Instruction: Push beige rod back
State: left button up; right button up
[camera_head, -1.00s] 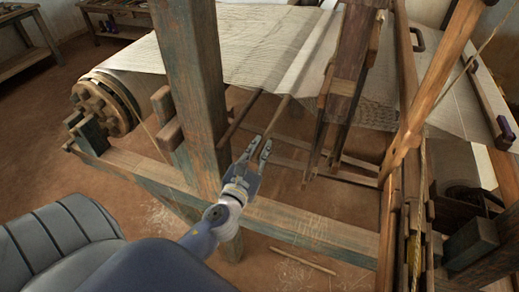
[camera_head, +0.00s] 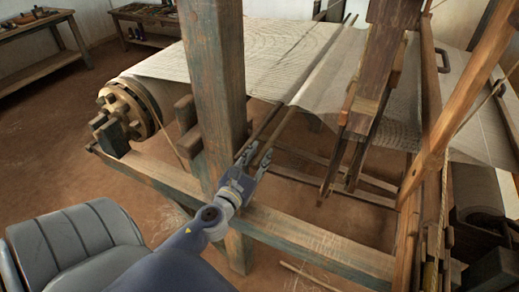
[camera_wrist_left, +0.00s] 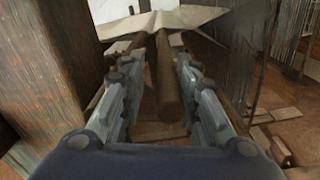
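The beige rod (camera_head: 284,121) looks light brown. It sticks out from the loom's cloth toward me, near end lowest, with a darker rod (camera_head: 262,124) close to its left. My left gripper (camera_head: 260,151) is at the near end of the rods. In the left wrist view a brown rod (camera_wrist_left: 169,85) runs lengthwise between the two open fingers, with gaps on both sides. I cannot tell whether it touches the palm. My right gripper is out of view.
A thick wooden post (camera_head: 217,85) stands just left of my gripper. A low beam (camera_head: 310,238) crosses below it. The cloth (camera_head: 240,62) spreads behind, with hanging wooden parts (camera_head: 366,100) to the right. A grey seat (camera_head: 80,240) is at the lower left.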

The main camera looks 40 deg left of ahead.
pick_arm(q)
jog(key=shift+a+f, duration=0.1)
jog(key=shift+a, duration=0.05)
jog(key=shift+w+d, duration=0.1)
jog(key=shift+d, duration=0.45)
jog(key=s+d+b, duration=0.5)
jog(key=s+d, duration=0.2)
jog(key=s, duration=0.2)
notch_tip(320, 180, down, 31)
jog(key=s+d+n+g+h+b, duration=0.1)
jog(key=n+g, duration=0.4)
jog(key=n, duration=0.5)
jog(key=shift+s+d+g+h+b, duration=0.45)
jog(key=shift+s+b, duration=0.25)
jog(key=shift+b, duration=0.45)
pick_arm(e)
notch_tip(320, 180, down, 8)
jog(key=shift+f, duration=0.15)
